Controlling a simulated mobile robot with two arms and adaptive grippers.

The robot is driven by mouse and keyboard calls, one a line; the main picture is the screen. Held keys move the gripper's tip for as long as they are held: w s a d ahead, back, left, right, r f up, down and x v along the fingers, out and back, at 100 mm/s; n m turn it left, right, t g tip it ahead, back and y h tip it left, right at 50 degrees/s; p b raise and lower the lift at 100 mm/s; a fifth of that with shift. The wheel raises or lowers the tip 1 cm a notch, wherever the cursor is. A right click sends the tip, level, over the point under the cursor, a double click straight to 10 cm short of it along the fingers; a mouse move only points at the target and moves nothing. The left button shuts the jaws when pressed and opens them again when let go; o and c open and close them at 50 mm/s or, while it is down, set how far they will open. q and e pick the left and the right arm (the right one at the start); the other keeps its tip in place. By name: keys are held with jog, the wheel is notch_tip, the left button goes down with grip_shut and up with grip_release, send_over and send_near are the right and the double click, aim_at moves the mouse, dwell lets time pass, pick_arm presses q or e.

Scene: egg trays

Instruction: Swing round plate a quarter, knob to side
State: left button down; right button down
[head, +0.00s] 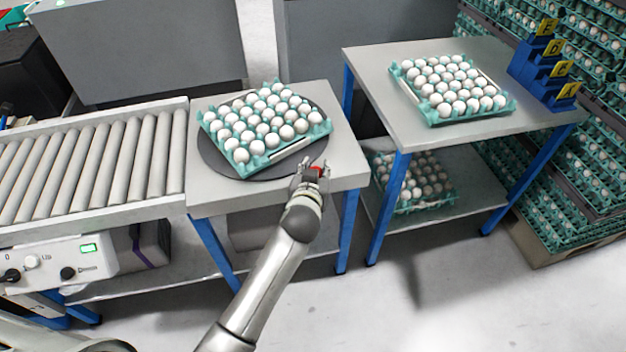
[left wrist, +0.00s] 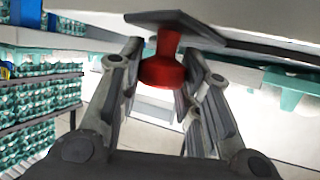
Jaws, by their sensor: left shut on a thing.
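The dark grey round plate (head: 213,161) lies on the small grey table, with a teal egg tray (head: 274,157) full of white eggs on top, set at a slant. The red knob (head: 317,169) is at the plate's front right edge. My left gripper (head: 312,166) is shut on the knob from the front. In the left wrist view, the red knob (left wrist: 164,62) stands between the two fingers (left wrist: 163,95), under a dark edge piece of the plate (left wrist: 178,23). My right gripper is not in view.
A roller conveyor (head: 90,165) adjoins the table on the left. A second table (head: 385,62) on the right holds another egg tray (head: 463,119) and blue steps with yellow letter signs (head: 545,82). Stacked egg trays (head: 590,150) stand at far right. The floor in front is clear.

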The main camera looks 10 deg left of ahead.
pick_arm(q)
jog(key=shift+s+a, duration=0.1)
jog(key=shift+a, duration=0.05)
jog(key=c, duration=1.1)
grip_release()
jog(key=shift+s+r, duration=0.2)
jog(key=shift+s, duration=0.4)
jog(key=v, duration=1)
jog(key=shift+s+r, duration=0.2)
jog(key=shift+s, duration=0.15)
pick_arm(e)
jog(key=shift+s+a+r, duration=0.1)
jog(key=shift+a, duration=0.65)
